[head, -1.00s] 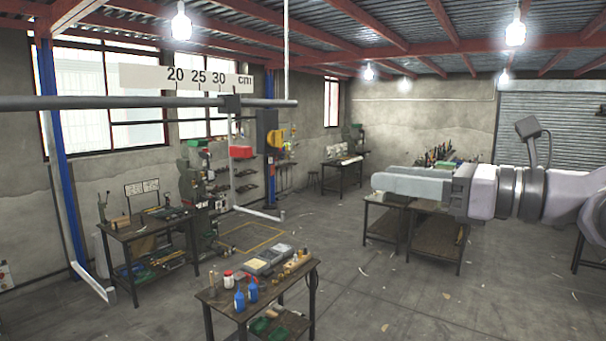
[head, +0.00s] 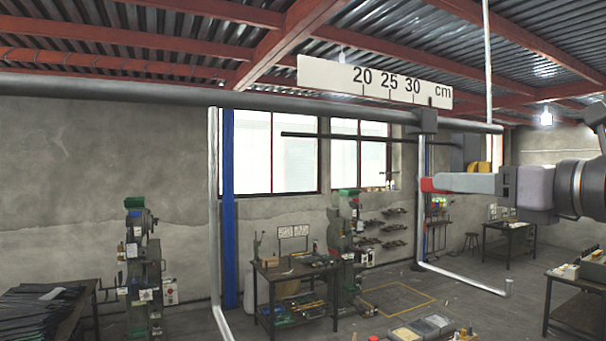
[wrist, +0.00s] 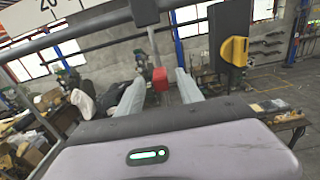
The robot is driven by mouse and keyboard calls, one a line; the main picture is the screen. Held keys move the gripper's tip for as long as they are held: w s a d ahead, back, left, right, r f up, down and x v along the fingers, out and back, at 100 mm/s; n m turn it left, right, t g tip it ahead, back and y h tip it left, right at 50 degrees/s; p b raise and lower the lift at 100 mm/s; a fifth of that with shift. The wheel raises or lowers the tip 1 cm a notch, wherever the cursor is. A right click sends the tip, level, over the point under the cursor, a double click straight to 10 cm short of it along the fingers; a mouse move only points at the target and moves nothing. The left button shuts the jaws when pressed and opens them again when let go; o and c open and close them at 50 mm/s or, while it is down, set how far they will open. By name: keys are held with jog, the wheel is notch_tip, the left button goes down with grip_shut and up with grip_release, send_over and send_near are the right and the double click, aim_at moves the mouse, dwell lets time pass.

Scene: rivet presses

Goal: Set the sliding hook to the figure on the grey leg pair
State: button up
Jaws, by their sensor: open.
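The sliding hook (head: 427,122) is a dark block on a long grey rail, with a pale L-shaped rod (head: 421,230) hanging below. Its dark pointer (head: 430,101) stands right of the 30 mark on the white scale (head: 325,78). A red grip (head: 428,185) hangs under the block; the wrist view also shows the red grip (wrist: 160,78). My gripper (wrist: 160,85) is open, its two grey fingers either side of the red grip near their tips, with visible gaps. I cannot make out a grey leg pair or any figure on it.
A dark box with a yellow part (head: 480,168) stands right of the grip. Workbenches (head: 290,275) and presses stand below.

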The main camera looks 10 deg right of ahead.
aim_at(430, 179)
jog(key=x, duration=0.4)
jog(key=shift+p, duration=0.3)
jog(key=shift+w+a+r, duration=0.2)
jog(key=shift+w+a, duration=0.15)
jog(key=shift+w, duration=0.1)
jog(key=shift+w+f, duration=0.25)
jog(key=shift+w, duration=0.7)
jog(key=shift+s, duration=0.2)
jog(key=shift+s+r, duration=0.1)
jog(key=shift+s, duration=0.1)
jog(key=c, duration=0.3)
grip_shut()
